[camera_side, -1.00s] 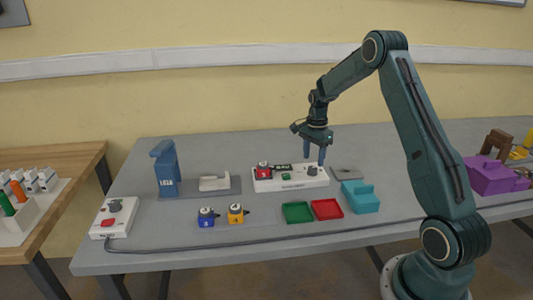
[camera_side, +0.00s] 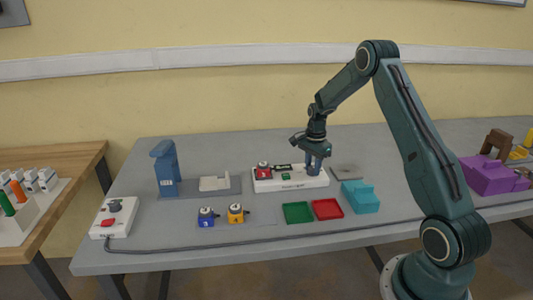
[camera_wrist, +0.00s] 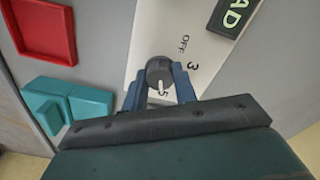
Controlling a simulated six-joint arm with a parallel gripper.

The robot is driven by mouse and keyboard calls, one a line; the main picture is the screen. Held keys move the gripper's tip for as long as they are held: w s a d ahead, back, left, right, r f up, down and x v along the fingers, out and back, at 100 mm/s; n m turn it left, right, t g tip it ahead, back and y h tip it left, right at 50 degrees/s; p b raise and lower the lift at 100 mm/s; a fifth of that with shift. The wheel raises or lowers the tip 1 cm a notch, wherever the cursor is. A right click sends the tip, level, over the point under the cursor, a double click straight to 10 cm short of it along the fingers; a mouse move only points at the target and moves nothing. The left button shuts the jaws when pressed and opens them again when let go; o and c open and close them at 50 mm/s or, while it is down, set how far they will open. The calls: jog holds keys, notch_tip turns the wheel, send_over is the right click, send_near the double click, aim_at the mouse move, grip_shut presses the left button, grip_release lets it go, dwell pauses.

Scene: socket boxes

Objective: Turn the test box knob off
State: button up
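The test box (camera_side: 290,183) is a white box on the grey table, with a red plug-like block (camera_side: 263,170) at its left and a dark round knob at its right end. In the wrist view the knob (camera_wrist: 159,70) has a white pointer line aimed toward the printed 5, away from the OFF mark (camera_wrist: 184,42). My gripper (camera_wrist: 160,84) is down over the knob, one blue finger on each side, and the fingers appear to touch it. In the side view my gripper (camera_side: 314,165) hides most of the knob.
A teal block (camera_side: 361,197), red tray (camera_side: 327,209) and green tray (camera_side: 297,212) lie in front. Blue (camera_side: 206,217) and yellow (camera_side: 236,214) plug-like blocks stand left of them. A thin grey plate (camera_side: 345,171) lies right of the box.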

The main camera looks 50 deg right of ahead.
jog(key=shift+n, duration=0.3)
jog(key=n, duration=0.5)
jog(key=shift+n, duration=0.4)
jog(key=n, duration=0.3)
jog(key=shift+n, duration=0.3)
jog(key=n, duration=0.3)
jog(key=shift+n, duration=0.4)
jog(key=n, duration=1.3)
jog(key=o, duration=1)
